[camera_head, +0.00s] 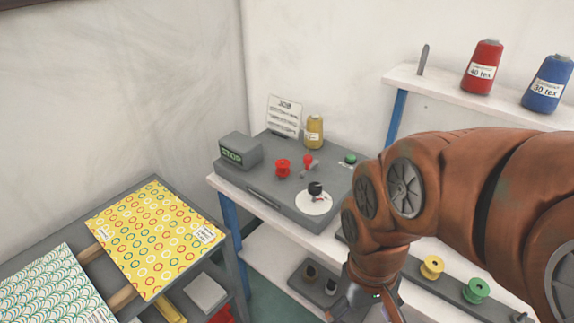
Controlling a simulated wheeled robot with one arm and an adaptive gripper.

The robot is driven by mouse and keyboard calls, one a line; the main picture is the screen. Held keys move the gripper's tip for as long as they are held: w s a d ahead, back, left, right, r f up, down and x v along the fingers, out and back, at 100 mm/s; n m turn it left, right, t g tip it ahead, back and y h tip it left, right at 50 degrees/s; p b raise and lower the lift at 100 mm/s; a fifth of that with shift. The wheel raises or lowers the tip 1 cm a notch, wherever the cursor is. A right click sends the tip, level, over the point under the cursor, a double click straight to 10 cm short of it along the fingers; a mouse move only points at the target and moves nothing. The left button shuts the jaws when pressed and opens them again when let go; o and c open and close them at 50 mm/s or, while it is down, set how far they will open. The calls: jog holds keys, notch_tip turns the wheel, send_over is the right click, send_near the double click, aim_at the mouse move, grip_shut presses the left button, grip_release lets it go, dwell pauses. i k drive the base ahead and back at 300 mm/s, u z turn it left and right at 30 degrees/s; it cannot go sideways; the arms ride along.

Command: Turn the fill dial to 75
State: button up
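A black knob (316,187) stands on a round white dial plate (313,205) at the front right of a grey machine box (262,187); I take this to be the fill dial. Its marks are too small to read. My orange-brown arm comes in from the right. My gripper (365,306) is at the bottom edge of the picture, below and to the right of the dial and apart from it. Its fingertips are cut off or too unclear to tell whether they are open.
My arm covers part of the white shelf (262,215).

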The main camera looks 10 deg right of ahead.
aim_at(315, 188)
jog(key=k, duration=0.55)
jog(key=u, duration=0.65)
jog(key=i, duration=0.95)
jog(key=u, duration=0.05)
